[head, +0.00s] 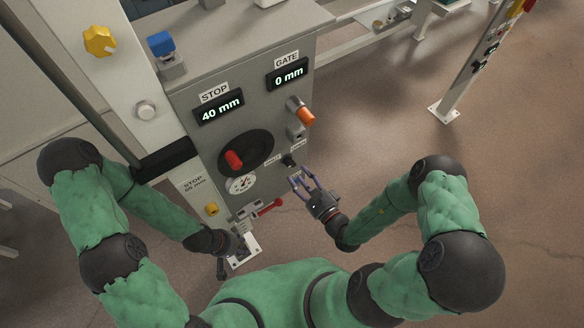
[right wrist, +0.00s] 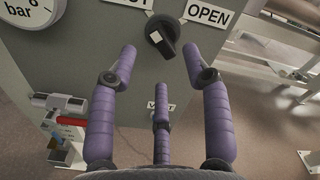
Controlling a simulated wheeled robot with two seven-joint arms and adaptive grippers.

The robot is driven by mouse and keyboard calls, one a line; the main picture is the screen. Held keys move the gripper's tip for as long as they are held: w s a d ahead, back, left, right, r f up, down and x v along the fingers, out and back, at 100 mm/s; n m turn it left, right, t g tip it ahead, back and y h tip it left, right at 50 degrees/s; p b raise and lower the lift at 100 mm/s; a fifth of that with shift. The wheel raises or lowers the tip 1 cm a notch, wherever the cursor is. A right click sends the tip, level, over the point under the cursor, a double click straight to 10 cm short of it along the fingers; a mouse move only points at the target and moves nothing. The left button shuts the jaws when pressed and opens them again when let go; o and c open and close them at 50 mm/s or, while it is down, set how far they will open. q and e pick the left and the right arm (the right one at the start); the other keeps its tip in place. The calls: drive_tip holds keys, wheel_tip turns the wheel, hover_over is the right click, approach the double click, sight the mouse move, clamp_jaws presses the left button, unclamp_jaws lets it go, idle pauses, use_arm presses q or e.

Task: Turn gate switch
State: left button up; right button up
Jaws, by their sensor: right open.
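The gate switch is a small black rotary knob (right wrist: 160,36) on the grey panel, with a white mark on it. A partly hidden label is at its upper left and an OPEN label (right wrist: 208,14) at its upper right. It also shows in the head view (head: 289,160), below the GATE display (head: 288,75), which reads 0 mm. My right gripper (head: 299,180) is open and empty in front of the knob. In the right wrist view its purple fingers (right wrist: 160,62) spread on both sides below the knob, apparently without touching. My left gripper (head: 232,243) is low by the panel's foot; its fingers are unclear.
A gauge (right wrist: 33,14) is left of the knob. Open floor lies right of the panel, with a post (head: 470,75) farther off.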

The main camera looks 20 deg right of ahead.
sight(289, 163)
drive_tip(key=shift+b+x, duration=0.55)
drive_tip(key=shift+x, duration=1.95)
